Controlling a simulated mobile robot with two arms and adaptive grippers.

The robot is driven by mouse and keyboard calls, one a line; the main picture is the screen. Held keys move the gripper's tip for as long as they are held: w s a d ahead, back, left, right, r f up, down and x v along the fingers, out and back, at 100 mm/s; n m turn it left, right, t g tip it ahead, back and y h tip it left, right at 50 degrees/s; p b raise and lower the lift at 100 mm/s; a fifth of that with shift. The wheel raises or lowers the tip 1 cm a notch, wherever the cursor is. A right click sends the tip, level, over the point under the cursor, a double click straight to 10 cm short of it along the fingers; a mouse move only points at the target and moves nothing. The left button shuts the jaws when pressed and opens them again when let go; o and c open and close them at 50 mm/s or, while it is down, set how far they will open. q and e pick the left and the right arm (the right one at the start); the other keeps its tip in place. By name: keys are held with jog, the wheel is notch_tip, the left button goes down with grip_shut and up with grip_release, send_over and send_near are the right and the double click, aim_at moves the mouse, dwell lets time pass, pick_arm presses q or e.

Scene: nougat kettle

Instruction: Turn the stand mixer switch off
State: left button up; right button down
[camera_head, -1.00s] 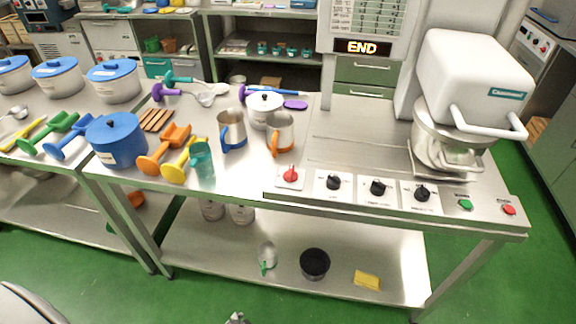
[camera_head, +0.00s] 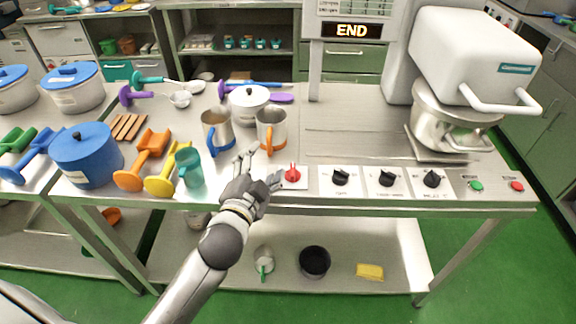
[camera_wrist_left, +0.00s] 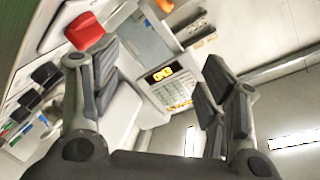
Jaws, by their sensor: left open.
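The stand mixer (camera_head: 470,60) is white with a steel bowl (camera_head: 445,118) and stands at the right end of the steel table. Along the table's front edge are a red knob (camera_head: 292,174), several black knobs, a green button (camera_head: 476,186) and a red button (camera_head: 517,186). My left gripper (camera_head: 262,170) is open and empty, just left of the red knob. In the left wrist view the red knob (camera_wrist_left: 85,32) shows beside one finger, at the upper left. I cannot tell if they touch. My right gripper is not in view.
A display (camera_head: 352,30) reads END behind the table. Two steel jugs with blue (camera_head: 216,130) and orange (camera_head: 271,128) handles stand behind my left gripper. A teal cup (camera_head: 189,168), scoops and a blue pot (camera_head: 86,158) are to its left. The table middle right is clear.

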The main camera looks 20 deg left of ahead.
pick_arm(q)
jog(key=w+d+r+m+t+h, duration=0.1)
jog(key=w+d+r+m+h, duration=0.1)
jog(key=d+r+m+h, duration=0.7)
jog(key=w+d+r+m+t+h, duration=0.15)
jog(key=d+r+m+h, duration=0.4)
jog(key=m, duration=0.55)
jog(key=d+m+g+h, duration=0.55)
jog(key=m+g, duration=0.45)
jog(key=m, duration=0.3)
jog(key=m+g+y, duration=0.8)
jog(key=m+y, duration=0.1)
jog(key=y, duration=0.5)
send_near(292, 169)
jog(key=p+x, duration=0.2)
jog(key=x, duration=0.5)
jog(key=shift+d+f, duration=0.2)
jog(key=shift+f, duration=0.15)
jog(key=shift+x, duration=0.8)
jog(key=shift+a, duration=0.1)
jog(key=shift+c, duration=0.4)
